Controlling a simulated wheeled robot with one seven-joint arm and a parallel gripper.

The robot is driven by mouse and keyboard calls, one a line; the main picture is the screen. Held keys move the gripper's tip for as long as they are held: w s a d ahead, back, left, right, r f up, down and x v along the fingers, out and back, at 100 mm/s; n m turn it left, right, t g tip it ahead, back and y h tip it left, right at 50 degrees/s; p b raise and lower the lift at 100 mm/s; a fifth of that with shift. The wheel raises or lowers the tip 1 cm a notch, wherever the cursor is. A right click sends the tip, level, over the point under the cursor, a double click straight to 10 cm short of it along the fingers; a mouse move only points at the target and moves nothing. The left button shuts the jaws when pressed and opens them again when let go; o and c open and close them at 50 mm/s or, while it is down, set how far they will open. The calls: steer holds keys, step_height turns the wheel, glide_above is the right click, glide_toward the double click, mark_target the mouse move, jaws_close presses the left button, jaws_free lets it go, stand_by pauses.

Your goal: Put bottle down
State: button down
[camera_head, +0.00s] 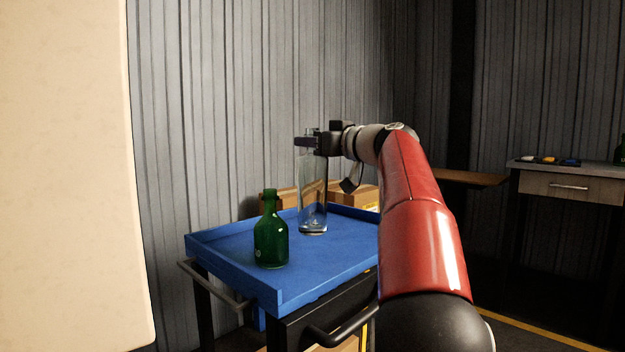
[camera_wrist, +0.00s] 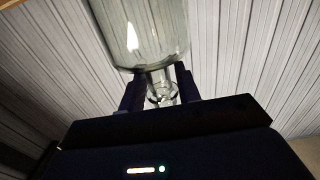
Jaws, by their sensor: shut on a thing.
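A clear glass bottle (camera_head: 313,200) is upright over the blue tray of the cart. My gripper (camera_head: 308,141) is shut on its neck from the right side. In the head view its base appears at or just above the tray floor; I cannot tell whether it touches. In the wrist view the bottle's body (camera_wrist: 142,32) fills the top middle, and its neck is between the two dark fingers of my gripper (camera_wrist: 160,92). The blue tray (camera_head: 335,258) has raised edges.
A green bottle (camera_head: 270,235) stands on the tray, left of and nearer than the clear one. Cardboard boxes (camera_head: 352,194) are behind the tray. A desk (camera_head: 568,185) is at the far right. A pale panel (camera_head: 65,170) fills the left. The tray's front right looks clear.

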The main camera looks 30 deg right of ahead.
steer(key=shift+f+b, duration=0.8)
steer(key=shift+f, duration=1.5)
steer(key=shift+f, duration=0.15)
steer(key=c, duration=1)
jaws_free()
steer(key=shift+r, duration=0.3)
steer(key=b, duration=0.1)
glide_toward(312, 161)
steer(key=shift+w+d+f, duration=0.2)
steer(key=shift+w+d, duration=0.05)
steer(key=shift+d, duration=0.3)
steer(key=shift+w+d+f, duration=0.15)
steer(key=shift+w+d, duration=0.15)
steer(key=shift+d, duration=0.3)
